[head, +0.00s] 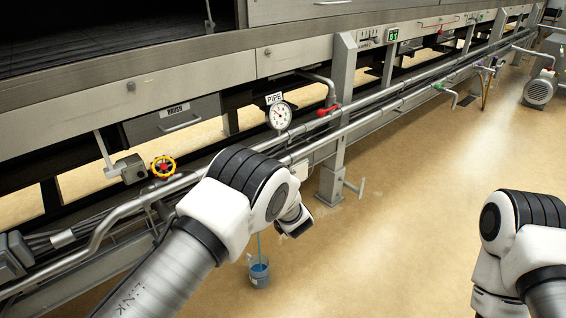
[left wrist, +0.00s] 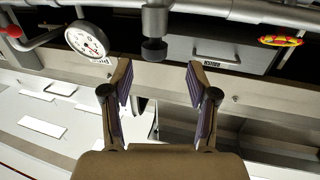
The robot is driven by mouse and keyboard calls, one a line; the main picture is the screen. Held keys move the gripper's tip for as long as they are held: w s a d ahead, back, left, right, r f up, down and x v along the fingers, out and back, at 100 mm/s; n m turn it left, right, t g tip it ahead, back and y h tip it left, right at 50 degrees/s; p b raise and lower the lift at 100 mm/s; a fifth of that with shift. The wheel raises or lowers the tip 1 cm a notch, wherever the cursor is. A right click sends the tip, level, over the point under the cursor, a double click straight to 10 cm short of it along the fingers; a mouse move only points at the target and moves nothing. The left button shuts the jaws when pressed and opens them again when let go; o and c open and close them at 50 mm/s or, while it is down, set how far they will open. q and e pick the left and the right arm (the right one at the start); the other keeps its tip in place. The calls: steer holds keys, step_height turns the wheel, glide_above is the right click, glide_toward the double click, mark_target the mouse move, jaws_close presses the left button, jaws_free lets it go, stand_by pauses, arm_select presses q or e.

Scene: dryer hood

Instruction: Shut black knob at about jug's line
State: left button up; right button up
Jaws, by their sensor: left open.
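The black knob (left wrist: 154,50) sits on a grey pipe fitting in the left wrist view, just beyond my fingertips. In the head view it is hidden behind my left arm. My left gripper (left wrist: 158,76) is open and empty, its two fingers spread to either side of the knob's line and not touching it. The jug (head: 259,274) is a small blue vessel on the floor below the pipes, and a thin blue stream (head: 259,246) falls into it. My right arm is at the lower right of the head view, its gripper out of frame.
A round gauge (head: 280,115) labelled PIPE and a red lever (head: 328,110) stand near the pipe run. A yellow-and-red handwheel (head: 163,166) is to the left; it also shows in the left wrist view (left wrist: 281,41). Floor (head: 420,210) at right is clear.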

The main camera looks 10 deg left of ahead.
arm_select(q)
steer(key=shift+t, duration=0.3)
steer(key=b+x, duration=0.1)
steer(key=x, duration=0.2)
steer(key=b+x, duration=0.1)
steer(key=x, duration=0.2)
steer(key=shift+w+d, duration=0.2)
steer(key=shift+d, duration=0.15)
steer(key=shift+w+a+r, duration=0.15)
steer(key=shift+w+a, duration=0.1)
steer(key=shift+w, duration=0.05)
arm_select(e)
steer(key=f, duration=0.3)
steer(key=shift+s, duration=0.2)
arm_select(q)
steer(key=shift+c, duration=0.3)
jaws_close()
